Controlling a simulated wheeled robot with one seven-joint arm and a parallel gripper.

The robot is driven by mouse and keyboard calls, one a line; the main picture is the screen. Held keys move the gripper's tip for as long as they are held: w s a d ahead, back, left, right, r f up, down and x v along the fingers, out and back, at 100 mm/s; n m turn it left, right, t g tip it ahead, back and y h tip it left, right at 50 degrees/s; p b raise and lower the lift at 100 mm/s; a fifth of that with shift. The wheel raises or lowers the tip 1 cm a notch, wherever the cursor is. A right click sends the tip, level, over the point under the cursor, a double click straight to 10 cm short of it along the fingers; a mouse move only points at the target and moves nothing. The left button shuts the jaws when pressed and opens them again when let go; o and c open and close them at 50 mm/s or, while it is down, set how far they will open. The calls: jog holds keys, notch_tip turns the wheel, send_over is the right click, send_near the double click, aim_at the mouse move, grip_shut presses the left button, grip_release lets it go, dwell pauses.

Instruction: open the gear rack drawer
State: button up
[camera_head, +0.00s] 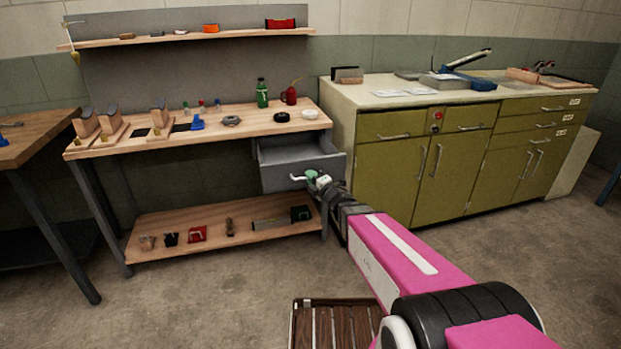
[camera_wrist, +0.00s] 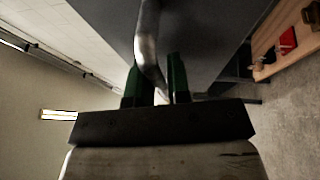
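The grey drawer (camera_head: 275,177) hangs under the right end of the wooden workbench (camera_head: 235,128). It is pulled out, and its inside shows from above in the head view. Its metal handle (camera_head: 298,178) is on the front face. My gripper (camera_head: 312,178) is at the drawer front. In the wrist view, the curved handle (camera_wrist: 148,45) passes between the two green fingers of my gripper (camera_wrist: 161,85). The fingers are close on both sides of the bar. The grey drawer front (camera_wrist: 215,45) fills the upper middle of that view.
Small parts, a green bottle (camera_head: 262,93) and a red oil can (camera_head: 289,95) stand on the benchtop. Several items lie on the lower shelf (camera_head: 165,225). Green cabinets (camera_head: 390,180) stand close on the right. A slatted wooden item (camera_head: 335,328) is on the floor in front.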

jog(key=v, duration=1.1)
jog(key=shift+w, duration=0.1)
jog(key=w+d+f+m+g+h, duration=0.1)
jog(key=d+f+m+g+h, duration=0.45)
jog(key=d+m+h, duration=1)
jog(key=s+a+f+m+g+y, duration=0.1)
jog(key=s+f+m+g, duration=0.1)
jog(key=s+m+g, duration=0.3)
jog(key=s+a+f+m+g+y, duration=0.2)
jog(key=s+m+g, duration=0.3)
jog(key=s, duration=0.4)
jog(key=shift+s+m, duration=0.35)
jog(key=shift+m, duration=0.2)
